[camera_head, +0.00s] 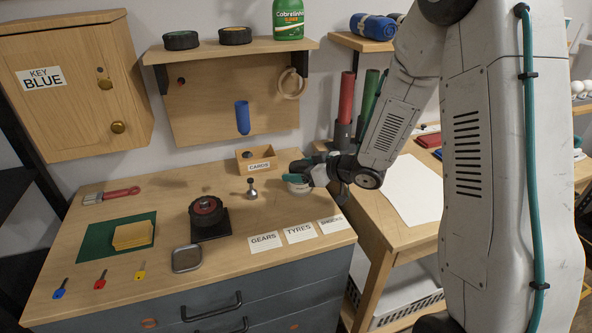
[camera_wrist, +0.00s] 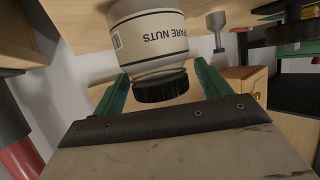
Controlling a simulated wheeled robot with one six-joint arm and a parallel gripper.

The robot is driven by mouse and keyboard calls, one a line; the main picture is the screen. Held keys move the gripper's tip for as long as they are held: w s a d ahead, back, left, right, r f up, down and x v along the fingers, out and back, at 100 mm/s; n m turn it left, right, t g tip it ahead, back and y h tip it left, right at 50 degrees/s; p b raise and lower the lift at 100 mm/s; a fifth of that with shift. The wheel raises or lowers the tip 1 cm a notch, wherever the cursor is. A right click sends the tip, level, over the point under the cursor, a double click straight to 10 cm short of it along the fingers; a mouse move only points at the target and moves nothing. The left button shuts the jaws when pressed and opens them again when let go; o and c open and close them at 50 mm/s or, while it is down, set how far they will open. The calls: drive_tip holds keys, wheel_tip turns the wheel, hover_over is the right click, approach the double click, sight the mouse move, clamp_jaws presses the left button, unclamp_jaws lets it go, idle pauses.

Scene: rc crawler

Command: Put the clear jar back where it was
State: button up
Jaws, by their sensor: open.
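A pale, clear-looking jar (camera_wrist: 155,45) with a black lid and a cream "SPARE NUTS" label fills the upper middle of the wrist view. In the head view the jar (camera_head: 298,188) stands on the bench top near its right side, partly hidden by my gripper (camera_head: 297,178). In the wrist view the green fingers of my gripper (camera_wrist: 161,78) are open, one on each side of the jar near its lid. A gap shows between the lid and each finger. Whether a fingertip touches the jar farther along is hidden.
A small metal piece (camera_head: 252,188) and a wooden "CARDS" box (camera_head: 257,160) stand left of the jar. Paper labels (camera_head: 299,233) lie along the bench's front. A wheel on a black stand (camera_head: 206,212) is further left. Red and green tubes (camera_head: 346,98) stand behind my gripper.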

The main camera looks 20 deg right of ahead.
drive_tip(key=s+d+r+m+g+h, duration=0.1)
drive_tip(key=s+d+r+m+h, duration=0.4)
drive_tip(key=s+d+r+h, duration=0.65)
drive_tip(key=s+a+r+m+g+y, duration=0.1)
drive_tip(key=s+a+r+g, duration=0.1)
drive_tip(key=s, duration=0.6)
drive_tip(key=s+a+r+g+y, duration=0.1)
drive_tip(key=s+a+r+g, duration=0.1)
drive_tip(key=s, duration=0.7)
drive_tip(key=s+a+r+m+g+y, duration=0.1)
drive_tip(key=s+a+g, duration=0.3)
drive_tip(key=s, duration=0.4)
drive_tip(key=shift+s+a+r+m+g, duration=0.3)
drive_tip(key=shift+s+a+r, duration=0.05)
drive_tip(key=shift+a+r, duration=0.1)
